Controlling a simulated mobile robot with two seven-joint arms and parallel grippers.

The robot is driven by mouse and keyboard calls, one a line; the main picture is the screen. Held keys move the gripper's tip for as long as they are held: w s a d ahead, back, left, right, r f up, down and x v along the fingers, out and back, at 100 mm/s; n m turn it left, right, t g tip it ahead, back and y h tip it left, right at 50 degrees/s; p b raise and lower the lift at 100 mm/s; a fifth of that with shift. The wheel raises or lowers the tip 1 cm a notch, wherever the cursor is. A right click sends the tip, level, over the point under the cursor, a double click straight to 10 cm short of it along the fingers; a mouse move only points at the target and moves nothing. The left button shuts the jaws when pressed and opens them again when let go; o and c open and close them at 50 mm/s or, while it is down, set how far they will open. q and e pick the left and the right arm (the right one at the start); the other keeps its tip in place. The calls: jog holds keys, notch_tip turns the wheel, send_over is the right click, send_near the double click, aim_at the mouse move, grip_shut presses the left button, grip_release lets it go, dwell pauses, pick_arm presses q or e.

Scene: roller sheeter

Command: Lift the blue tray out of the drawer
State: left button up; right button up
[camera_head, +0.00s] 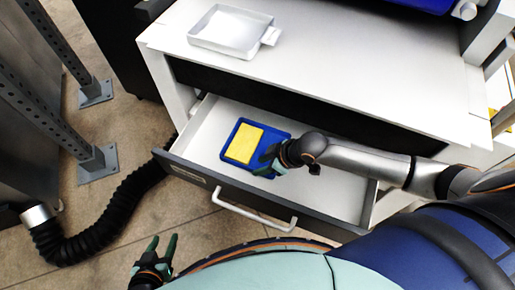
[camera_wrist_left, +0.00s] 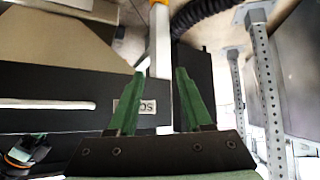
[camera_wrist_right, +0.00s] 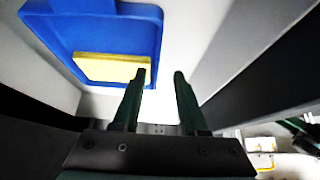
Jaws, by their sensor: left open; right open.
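The blue tray (camera_head: 240,126) lies in the open drawer (camera_head: 205,130), with a yellow block (camera_head: 244,144) on it. In the right wrist view the blue tray (camera_wrist_right: 90,33) fills the upper left, with the yellow block (camera_wrist_right: 110,68) inside. My right gripper (camera_head: 266,158) is open at the tray's right edge. In its wrist view the open fingers (camera_wrist_right: 160,74) appear on either side of the line of the tray's rim; contact cannot be told. My left gripper (camera_head: 155,246) is open and empty, outside the drawer front, and its fingers (camera_wrist_left: 160,72) point toward the drawer's label.
The drawer front has a white handle (camera_head: 255,215), also in the left wrist view (camera_wrist_left: 45,103). A white tray (camera_head: 232,32) sits on the worktop above. A black hose (camera_head: 110,205) runs on the floor at left, near metal posts (camera_head: 62,110). The drawer floor right of my right gripper is bare.

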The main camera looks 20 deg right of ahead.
aim_at(254, 167)
jog(key=x, duration=0.2)
jog(key=b+x, duration=0.1)
jog(key=x, duration=0.2)
jog(key=shift+w+d+f, duration=0.1)
jog(key=shift+w+f, duration=0.05)
jog(key=shift+f, duration=0.2)
grip_shut()
dwell(1.1)
jog(key=shift+r, duration=0.1)
